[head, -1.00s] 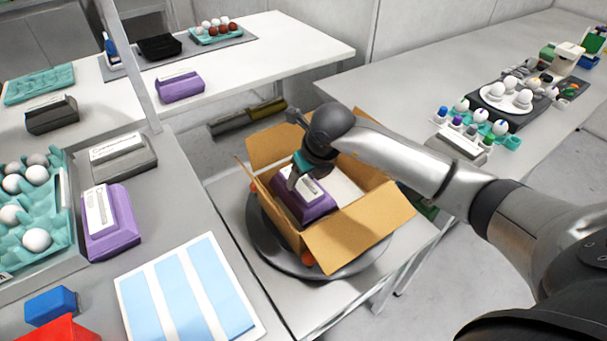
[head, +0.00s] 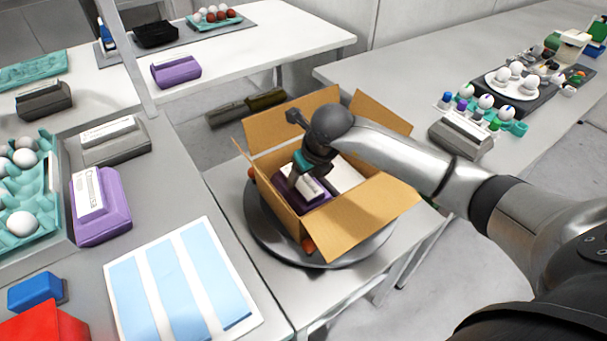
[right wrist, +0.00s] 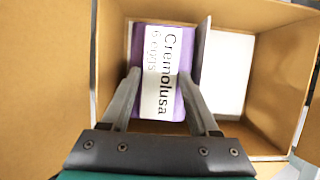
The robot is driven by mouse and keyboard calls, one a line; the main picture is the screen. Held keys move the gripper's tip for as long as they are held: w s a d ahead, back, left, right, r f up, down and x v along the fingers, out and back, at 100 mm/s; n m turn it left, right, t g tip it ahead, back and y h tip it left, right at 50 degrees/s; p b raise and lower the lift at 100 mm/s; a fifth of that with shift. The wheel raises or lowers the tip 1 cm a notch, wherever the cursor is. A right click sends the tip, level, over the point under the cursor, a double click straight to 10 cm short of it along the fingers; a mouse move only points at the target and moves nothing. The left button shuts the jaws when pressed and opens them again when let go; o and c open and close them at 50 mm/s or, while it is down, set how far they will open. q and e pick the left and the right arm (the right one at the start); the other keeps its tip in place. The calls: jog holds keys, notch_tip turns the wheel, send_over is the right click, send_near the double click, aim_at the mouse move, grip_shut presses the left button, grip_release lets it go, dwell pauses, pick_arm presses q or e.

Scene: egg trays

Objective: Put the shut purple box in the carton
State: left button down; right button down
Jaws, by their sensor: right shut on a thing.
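A shut purple box (head: 289,185) with a white label is inside the open cardboard carton (head: 349,225), in its left part. My right gripper (head: 308,178) reaches down into the carton and is shut on this box. In the right wrist view the fingers (right wrist: 160,90) stand on both sides of the purple box (right wrist: 150,37), over its label. Whether the box touches the carton floor cannot be told. A divider separates it from a white surface (right wrist: 230,72) in the carton's other part. My left gripper is not in view.
The carton stands on a round grey turntable (head: 262,240), flaps spread outward. Another purple box (head: 104,220) lies on the left table beside a grey box (head: 118,150). A third purple box (head: 175,72) is on the back table. A striped mat (head: 128,300) lies in front.

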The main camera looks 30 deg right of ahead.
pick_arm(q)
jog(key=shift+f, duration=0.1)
pick_arm(e)
jog(key=shift+c, duration=0.3)
grip_release()
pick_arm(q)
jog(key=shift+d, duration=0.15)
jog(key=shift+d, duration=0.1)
pick_arm(e)
jog(key=shift+f, duration=0.15)
pick_arm(q)
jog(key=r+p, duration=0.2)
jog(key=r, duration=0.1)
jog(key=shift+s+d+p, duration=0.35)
jog(key=shift+p, duration=0.05)
pick_arm(e)
jog(key=v, duration=1.5)
jog(key=shift+r, duration=0.2)
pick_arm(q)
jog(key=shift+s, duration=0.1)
pick_arm(e)
jog(key=shift+s, duration=0.15)
